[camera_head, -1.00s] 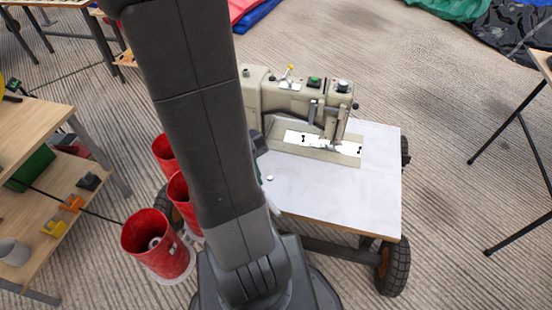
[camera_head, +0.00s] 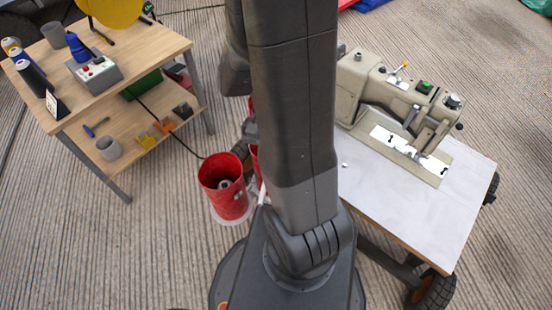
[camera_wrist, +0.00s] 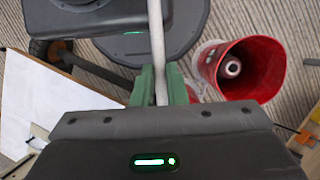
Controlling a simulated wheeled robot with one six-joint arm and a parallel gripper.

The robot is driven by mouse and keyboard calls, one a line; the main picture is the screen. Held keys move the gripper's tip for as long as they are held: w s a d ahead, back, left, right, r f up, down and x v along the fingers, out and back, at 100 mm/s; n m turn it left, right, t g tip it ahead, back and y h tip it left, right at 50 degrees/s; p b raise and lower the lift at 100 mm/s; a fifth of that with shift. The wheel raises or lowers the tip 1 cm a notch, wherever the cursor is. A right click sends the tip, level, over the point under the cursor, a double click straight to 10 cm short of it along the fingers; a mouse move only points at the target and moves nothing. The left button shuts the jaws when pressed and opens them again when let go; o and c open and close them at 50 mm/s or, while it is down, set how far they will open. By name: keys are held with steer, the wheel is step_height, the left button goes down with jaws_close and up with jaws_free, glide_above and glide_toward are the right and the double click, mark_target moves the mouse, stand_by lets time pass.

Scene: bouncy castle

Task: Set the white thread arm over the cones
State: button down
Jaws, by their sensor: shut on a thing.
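My gripper (camera_wrist: 160,85) has green fingers, shut on the white thread arm (camera_wrist: 157,40), a pale straight rod running up out of the wrist view. In the head view my own arm hides the gripper and most of the rod. A red cone holder (camera_head: 228,206) with a pale core inside stands left of my arm on a whitish base. Another red one (camera_head: 255,165) is mostly hidden behind my arm. In the wrist view a red holder (camera_wrist: 264,68) is to the right of the gripper, apart from the rod.
A sewing machine (camera_head: 365,85) stands on a white-topped wheeled table (camera_head: 405,205) to the right. A wooden workbench (camera_head: 150,50) with a lower shelf, a control box (camera_head: 95,72) and cups is at left. Carpet is clear at lower left.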

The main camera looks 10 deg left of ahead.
steer(key=shift+w+a, duration=0.15)
steer(key=shift+a, duration=0.1)
steer(key=c, duration=1.5)
jaws_free()
steer(key=shift+a, duration=0.15)
steer(key=shift+o, duration=0.2)
steer(key=d+p+v, duration=0.1)
steer(key=p+v, duration=0.2)
steer(key=v, duration=1)
steer(key=shift+a+r+p, duration=0.3)
steer(key=shift+a+r, duration=0.15)
steer(key=shift+f, duration=0.1)
steer(key=b+x, duration=0.1)
steer(key=x, duration=0.3)
steer(key=b+x, duration=0.1)
steer(key=x, duration=0.4)
steer(key=b+x, duration=0.1)
steer(key=x, duration=0.3)
steer(key=shift+d+f+b, duration=0.35)
